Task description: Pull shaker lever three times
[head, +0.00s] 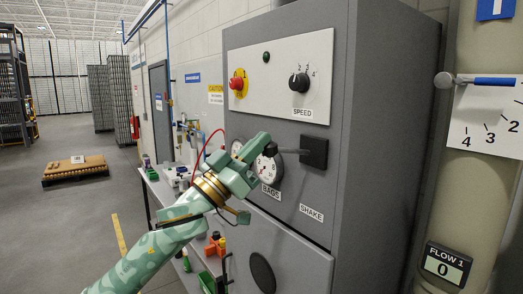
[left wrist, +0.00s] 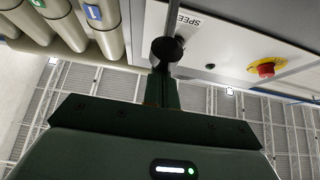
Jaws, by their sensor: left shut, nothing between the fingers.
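The shaker lever (head: 290,151) is a dark rod on a black square mount (head: 314,152) above the SHAKE label on the grey cabinet. It points left and ends in a dark round knob (head: 270,149). My green left gripper (head: 264,146) is at the knob and overlaps it in the head view. In the left wrist view the round knob (left wrist: 167,48) is just beyond the tips of my left gripper (left wrist: 160,75). The fingers are shut with nothing between them. Whether they touch the knob I cannot tell. My right gripper is not in view.
The cabinet panel (head: 315,50) has a red stop button (head: 237,83) and a SPEED knob (head: 299,82). A round gauge (head: 269,168) is close beside my gripper. A cluttered bench (head: 160,190) stands at left. A pipe with a blue-handled valve (head: 490,81) stands at right.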

